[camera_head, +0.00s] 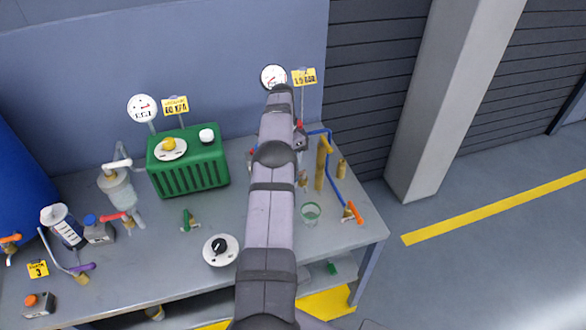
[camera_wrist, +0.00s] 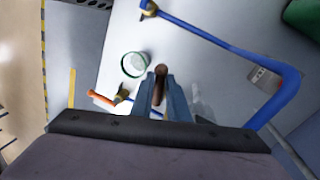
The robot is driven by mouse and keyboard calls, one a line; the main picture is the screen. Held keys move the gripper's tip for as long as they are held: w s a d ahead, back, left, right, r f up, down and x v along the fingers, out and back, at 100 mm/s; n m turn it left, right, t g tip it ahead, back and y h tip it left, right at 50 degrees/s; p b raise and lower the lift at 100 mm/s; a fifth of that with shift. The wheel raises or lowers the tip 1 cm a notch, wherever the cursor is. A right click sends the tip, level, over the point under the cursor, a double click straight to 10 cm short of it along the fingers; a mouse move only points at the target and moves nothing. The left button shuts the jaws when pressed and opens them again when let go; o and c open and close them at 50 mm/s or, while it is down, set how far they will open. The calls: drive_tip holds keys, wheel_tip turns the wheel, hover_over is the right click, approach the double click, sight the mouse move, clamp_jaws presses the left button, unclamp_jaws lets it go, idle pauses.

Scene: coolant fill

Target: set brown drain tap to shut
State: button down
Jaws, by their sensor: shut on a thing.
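The brown drain tap's handle (camera_wrist: 160,84) is between the two fingers of my gripper (camera_wrist: 161,80) in the wrist view. The fingers are shut on it, and it points roughly along them. The tap's body is hidden under the fingers, so I cannot tell its setting. In the head view, my arm covers much of this spot, and only a small brownish part (camera_head: 303,178) shows just right of the arm, above the clear cup (camera_head: 311,213).

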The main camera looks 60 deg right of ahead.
drive_tip(key=shift+w+d+r+m+p, duration=0.15)
drive_tip(key=shift+d+m+p, duration=0.1)
drive_tip(key=shift+m+p, duration=0.25)
drive_tip(key=shift+m, duration=0.3)
drive_tip(key=c, duration=1.7)
unclamp_jaws()
drive_tip(key=shift+a, duration=0.1)
drive_tip(key=shift+n+b, duration=0.5)
